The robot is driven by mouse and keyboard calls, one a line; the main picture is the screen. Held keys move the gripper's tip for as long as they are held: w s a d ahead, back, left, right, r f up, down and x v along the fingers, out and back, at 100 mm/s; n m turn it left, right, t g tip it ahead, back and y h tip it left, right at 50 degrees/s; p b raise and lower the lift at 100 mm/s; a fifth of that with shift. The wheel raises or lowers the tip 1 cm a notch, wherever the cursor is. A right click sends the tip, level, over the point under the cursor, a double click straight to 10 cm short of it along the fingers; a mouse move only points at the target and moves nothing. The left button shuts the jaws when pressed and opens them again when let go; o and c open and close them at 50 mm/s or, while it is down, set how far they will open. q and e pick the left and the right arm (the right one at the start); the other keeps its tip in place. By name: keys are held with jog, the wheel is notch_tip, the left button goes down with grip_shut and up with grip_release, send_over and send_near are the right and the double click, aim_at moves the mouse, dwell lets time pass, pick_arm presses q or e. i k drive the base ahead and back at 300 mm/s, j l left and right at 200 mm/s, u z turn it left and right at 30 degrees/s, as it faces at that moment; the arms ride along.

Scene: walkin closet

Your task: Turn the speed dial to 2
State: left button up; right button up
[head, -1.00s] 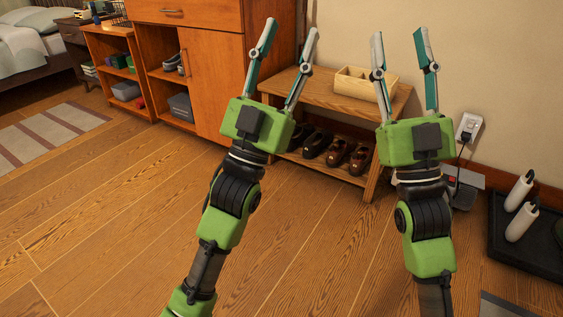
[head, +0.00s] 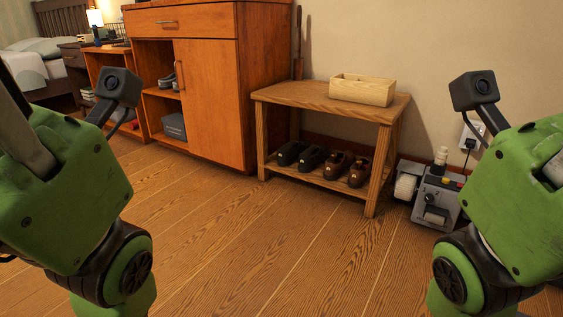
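A grey machine (head: 436,196) stands on the floor at the right of the head view, against the wall. It has a white roller (head: 405,186) on its left side and small dark knobs on its front. The markings of the speed dial are too small to read. My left gripper (head: 62,190) is raised at the left edge, far from the machine. My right gripper (head: 512,200) is at the right edge, in front of the machine, and hides part of its right side. The fingertips of both grippers are out of the picture.
A wooden bench (head: 295,92) with a tray (head: 362,90) on top and several shoes (head: 322,160) below stands left of the machine. A wooden cabinet (head: 207,100) is further left. An outlet with a plug (head: 470,138) is behind the machine. The middle floor is clear.

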aim_at(428, 198)
jog(key=z, duration=0.95)
jog(key=i+l+z, duration=0.15)
jog(key=i+l, duration=0.15)
jog(key=i, duration=0.2)
jog(key=i+l+z, duration=0.2)
jog(key=i, duration=0.3)
jog(key=i+l+z, duration=0.15)
jog(key=i, duration=0.35)
